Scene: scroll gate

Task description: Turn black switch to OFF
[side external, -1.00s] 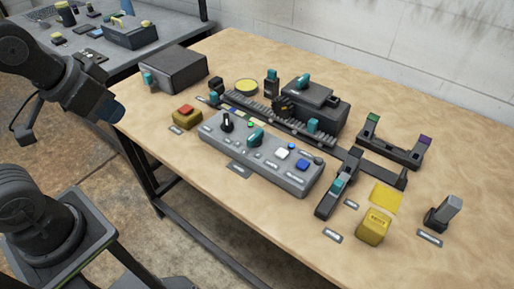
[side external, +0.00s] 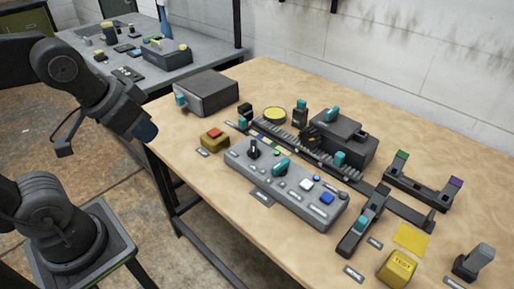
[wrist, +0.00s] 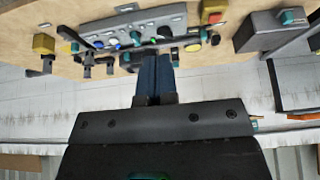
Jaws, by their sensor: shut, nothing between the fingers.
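The black switch (side external: 253,149) is a knob with a light mark, standing on the left end of the grey control panel (side external: 290,207). A teal knob (side external: 281,167) sits to its right on the same panel. My gripper (side external: 147,133) hangs off the table's left edge, well apart from the switch. In the wrist view its blue fingers (wrist: 155,75) are together with nothing between them. The panel (wrist: 105,28) shows there beyond the fingertips, near the top. I cannot read which way the switch is set; its label is too small.
A yellow box with a red button (side external: 213,138) stands left of the panel. Behind the panel are a toothed rail (side external: 300,152) and a dark housing (side external: 345,140). A lever unit (side external: 362,222) and a yellow block (side external: 397,268) stand at the right. The table's front left is clear.

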